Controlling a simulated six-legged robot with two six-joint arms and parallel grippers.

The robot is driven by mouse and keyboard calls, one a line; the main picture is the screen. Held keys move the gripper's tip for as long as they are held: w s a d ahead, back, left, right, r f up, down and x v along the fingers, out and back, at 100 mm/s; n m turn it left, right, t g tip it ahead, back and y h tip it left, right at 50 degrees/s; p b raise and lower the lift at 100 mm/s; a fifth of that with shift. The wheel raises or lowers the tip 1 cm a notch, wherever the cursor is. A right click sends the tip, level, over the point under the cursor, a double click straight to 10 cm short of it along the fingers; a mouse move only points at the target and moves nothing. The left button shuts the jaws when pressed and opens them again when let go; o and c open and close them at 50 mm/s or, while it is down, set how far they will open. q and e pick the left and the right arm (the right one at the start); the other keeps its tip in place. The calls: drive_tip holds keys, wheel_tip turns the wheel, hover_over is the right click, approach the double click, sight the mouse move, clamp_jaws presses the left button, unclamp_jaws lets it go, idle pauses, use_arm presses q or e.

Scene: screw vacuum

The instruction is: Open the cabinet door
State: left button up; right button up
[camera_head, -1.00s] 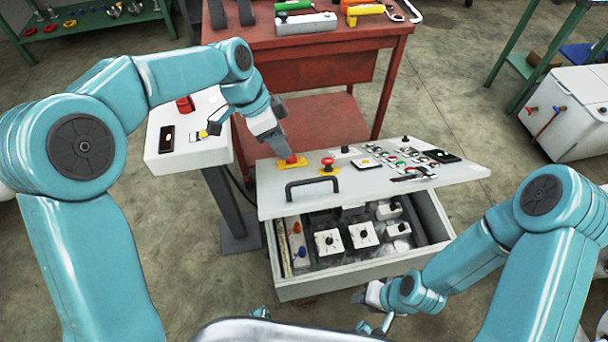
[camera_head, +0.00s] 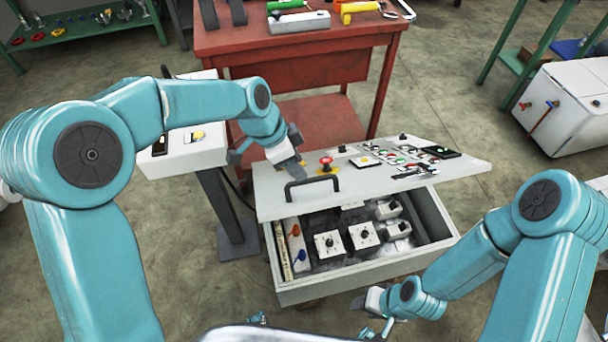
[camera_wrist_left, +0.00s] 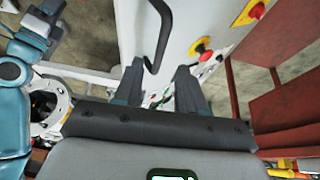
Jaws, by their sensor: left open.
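The cabinet is a grey-white box (camera_head: 370,278) with a sloped white door (camera_head: 275,193) on top. The door is raised at its near side, and the inside with several switch blocks shows below it. A black bar handle (camera_head: 312,187) is fixed on the door's near left part. My left gripper (camera_head: 297,173) is just above and behind the handle. In the left wrist view the left gripper (camera_wrist_left: 158,80) is open, with the handle (camera_wrist_left: 160,35) beyond its fingertips and nothing between them. My right gripper (camera_head: 370,312) is low beside the cabinet's near edge; its jaws are unclear.
A red emergency button (camera_head: 326,162) and several controls sit on the door. A white pedestal box (camera_head: 195,152) stands left of the cabinet. A red workbench (camera_head: 300,70) with tools stands behind.

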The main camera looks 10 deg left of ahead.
sight(308, 180)
use_arm(q)
drive_tip(key=x, duration=0.5)
drive_tip(key=shift+f, duration=0.2)
